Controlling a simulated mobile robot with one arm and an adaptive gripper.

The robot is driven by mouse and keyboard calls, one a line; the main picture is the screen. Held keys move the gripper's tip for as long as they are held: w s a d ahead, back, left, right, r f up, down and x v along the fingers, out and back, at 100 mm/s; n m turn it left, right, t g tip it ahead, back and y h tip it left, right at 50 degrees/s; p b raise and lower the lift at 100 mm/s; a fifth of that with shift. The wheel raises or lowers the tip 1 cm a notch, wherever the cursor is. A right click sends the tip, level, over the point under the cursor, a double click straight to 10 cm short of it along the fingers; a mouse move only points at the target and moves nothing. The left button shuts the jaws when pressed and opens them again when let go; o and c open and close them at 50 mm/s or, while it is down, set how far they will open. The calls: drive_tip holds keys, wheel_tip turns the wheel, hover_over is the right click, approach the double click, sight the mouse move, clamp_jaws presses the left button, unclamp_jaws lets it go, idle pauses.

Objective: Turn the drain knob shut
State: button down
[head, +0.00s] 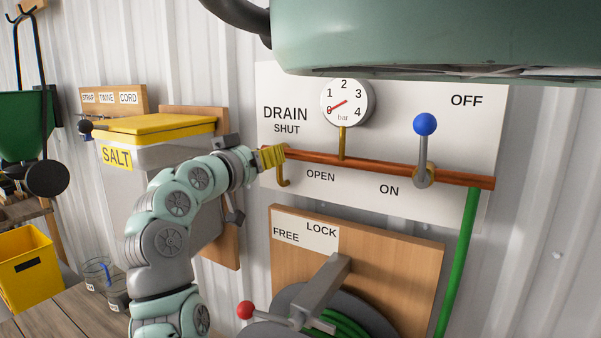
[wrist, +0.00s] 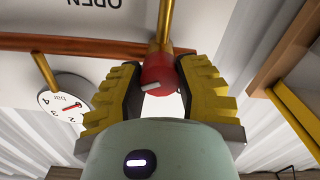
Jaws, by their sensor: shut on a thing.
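The red drain knob (wrist: 158,72) sits on a brass stem in the wrist view, with a short white mark on its face. My gripper (wrist: 160,80) has its yellow ribbed pads on either side of the knob and is shut on it. In the head view, my gripper (head: 270,158) is at the left end of the copper pipe (head: 385,168), between the SHUT and OPEN labels, and hides the knob. A brass spout (head: 283,182) hangs just below it. I cannot tell which label the mark points to.
A round gauge (head: 348,101), needle near 0, and a blue-tipped lever (head: 424,140) stand along the pipe to the right. A hose reel with a red-knobbed crank (head: 245,310) is below. A salt bin (head: 150,165) stands behind my arm. A green body (head: 430,38) covers the top.

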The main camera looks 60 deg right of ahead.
drive_tip(key=n, duration=0.2)
drive_tip(key=shift+r+n, duration=0.2)
drive_tip(key=shift+n, duration=0.2)
drive_tip(key=n, duration=0.3)
drive_tip(key=shift+w+n, duration=0.1)
drive_tip(key=shift+n, duration=0.2)
drive_tip(key=n+p, duration=0.1)
drive_tip(key=n, duration=0.3)
drive_tip(key=shift+w, duration=0.1)
drive_tip(key=shift+f+n+p, duration=0.2)
drive_tip(key=shift+n+p, duration=0.3)
drive_tip(key=shift+n, duration=0.2)
drive_tip(key=shift+w+f, duration=0.1)
drive_tip(key=c, duration=0.9)
unclamp_jaws()
drive_tip(key=o, duration=0.3)
